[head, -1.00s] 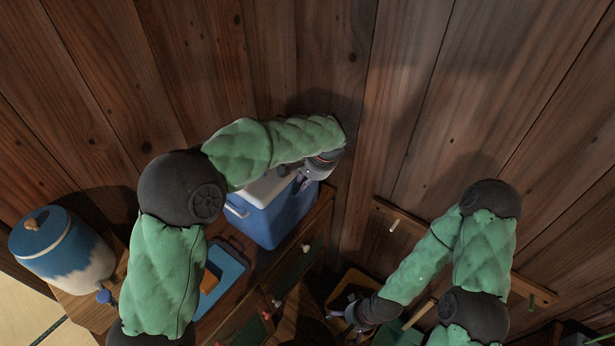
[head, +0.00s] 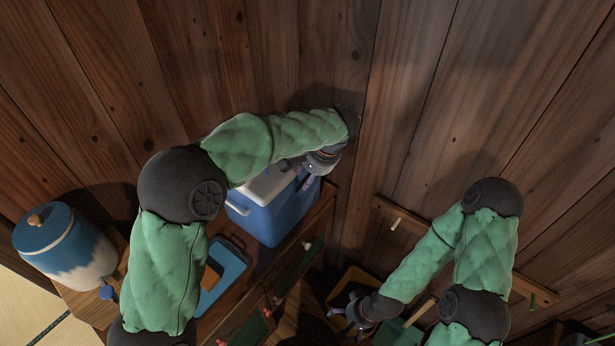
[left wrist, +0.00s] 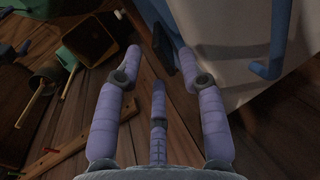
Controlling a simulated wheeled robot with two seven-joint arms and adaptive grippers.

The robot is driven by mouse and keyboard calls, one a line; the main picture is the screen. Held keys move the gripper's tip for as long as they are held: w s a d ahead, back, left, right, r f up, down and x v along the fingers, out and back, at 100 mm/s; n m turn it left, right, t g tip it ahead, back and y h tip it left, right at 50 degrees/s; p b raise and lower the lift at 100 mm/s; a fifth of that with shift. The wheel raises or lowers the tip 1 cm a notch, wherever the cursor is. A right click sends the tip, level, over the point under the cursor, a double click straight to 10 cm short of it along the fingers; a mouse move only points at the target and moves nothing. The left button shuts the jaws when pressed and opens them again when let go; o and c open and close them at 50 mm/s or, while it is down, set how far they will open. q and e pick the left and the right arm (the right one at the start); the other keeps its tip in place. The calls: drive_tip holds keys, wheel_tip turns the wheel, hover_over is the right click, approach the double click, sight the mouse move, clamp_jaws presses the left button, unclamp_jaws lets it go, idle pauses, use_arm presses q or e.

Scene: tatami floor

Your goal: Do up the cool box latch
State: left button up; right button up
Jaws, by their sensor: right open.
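The cool box (head: 270,218), blue with a white lid, stands on a wooden shelf; my left forearm hides part of its lid. My left gripper (head: 307,182) is at the box's right end, fingers pointing down. The box's pale side (left wrist: 230,40) is at upper right there, beside the right finger. A blue hooked piece (left wrist: 270,68) stands out from it; I cannot tell whether it is the latch. My right gripper (head: 342,313) is open and empty, low and away from the box.
A blue tray (head: 228,268) lies in front of the box. A blue-and-white jar (head: 70,250) stands at the left. A plank wall (head: 250,60) is close behind the box. A peg rail (head: 385,208) is on the wall at right; a wooden bin (head: 350,282) is below it.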

use_arm(q)
drive_tip(key=v, duration=0.7)
